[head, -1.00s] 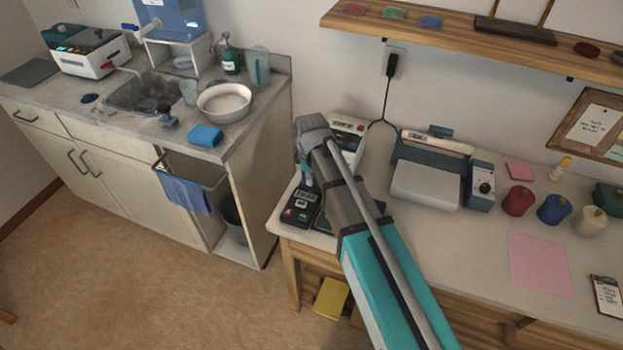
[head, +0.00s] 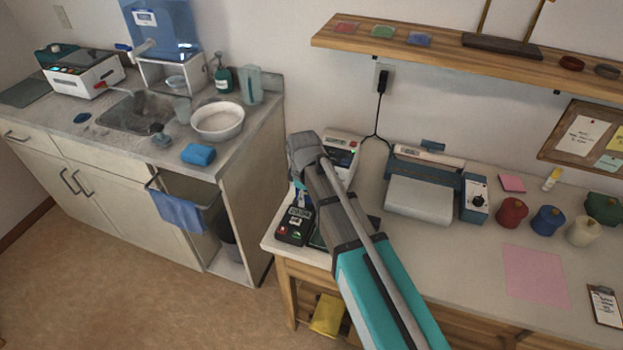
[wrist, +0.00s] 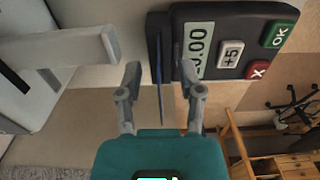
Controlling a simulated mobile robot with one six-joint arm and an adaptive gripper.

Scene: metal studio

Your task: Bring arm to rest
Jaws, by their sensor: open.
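My gripper (wrist: 162,82) shows in the wrist view with its two fingers apart and nothing between them. Behind the gap are the edge of a dark keypad device (wrist: 232,45) and a thin dark blue upright strip. The device has a display, a "+5" key, a green OK key and a red X key. In the head view my arm reaches over the left end of the workbench (head: 440,245), and the keypad device (head: 295,226) lies just left of it. My fingers are mostly hidden there behind my arm.
A white device with a small screen (head: 342,152) stands behind my arm. A blue-grey machine (head: 425,190) is to the right, with spools beyond it. A wooden shelf (head: 450,52) hangs above. The sink counter (head: 215,165) is at the left, and open floor (head: 130,270) lies before it.

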